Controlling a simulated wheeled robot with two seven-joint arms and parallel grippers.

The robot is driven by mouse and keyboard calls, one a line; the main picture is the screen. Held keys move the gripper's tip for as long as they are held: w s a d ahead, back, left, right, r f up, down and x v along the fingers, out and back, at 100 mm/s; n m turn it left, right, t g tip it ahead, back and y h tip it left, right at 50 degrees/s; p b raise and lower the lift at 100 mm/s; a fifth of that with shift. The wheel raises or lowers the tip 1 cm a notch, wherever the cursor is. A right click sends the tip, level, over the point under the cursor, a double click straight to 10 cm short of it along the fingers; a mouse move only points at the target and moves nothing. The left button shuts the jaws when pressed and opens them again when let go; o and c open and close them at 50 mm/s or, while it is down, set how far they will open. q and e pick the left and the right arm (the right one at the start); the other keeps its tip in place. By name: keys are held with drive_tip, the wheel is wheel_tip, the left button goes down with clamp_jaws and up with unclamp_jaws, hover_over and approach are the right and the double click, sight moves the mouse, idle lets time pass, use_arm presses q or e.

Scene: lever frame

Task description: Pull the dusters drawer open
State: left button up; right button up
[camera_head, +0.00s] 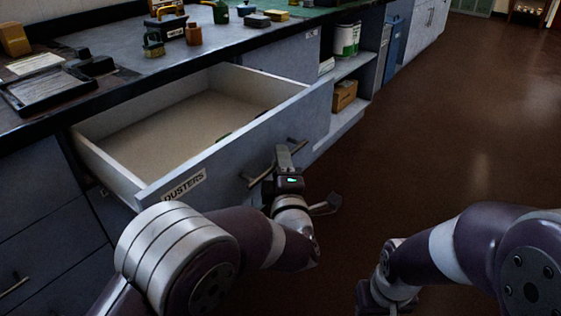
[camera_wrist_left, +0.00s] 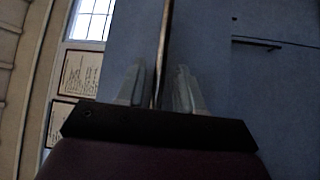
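The dusters drawer (camera_head: 225,165) is a blue-grey drawer with a pale inside, labelled DUSTERS on its front. It stands far out of the counter, and its floor is mostly bare. Small dark items show partly behind the front panel. Its bar handle (camera_head: 263,176) is on the front. My left gripper (camera_head: 284,158) is at the handle. In the left wrist view the handle bar (camera_wrist_left: 165,45) runs between its two close fingers (camera_wrist_left: 160,88), which look shut on it. My right gripper (camera_head: 385,295) is low at the bottom edge, with its fingers unclear.
The dark-edged countertop (camera_head: 130,50) above holds a tray (camera_head: 45,92), a toolbox and several small items. Open shelves (camera_head: 350,70) with white tins and a brown box (camera_head: 344,95) stand right of the drawer. The brown floor (camera_head: 450,120) to the right is clear.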

use_arm(q)
drive_tip(key=s+d+f+p, duration=0.1)
drive_tip(key=s+p, duration=0.1)
drive_tip(key=s, duration=1)
drive_tip(key=shift+d+f, duration=0.2)
drive_tip(key=shift+f, duration=0.15)
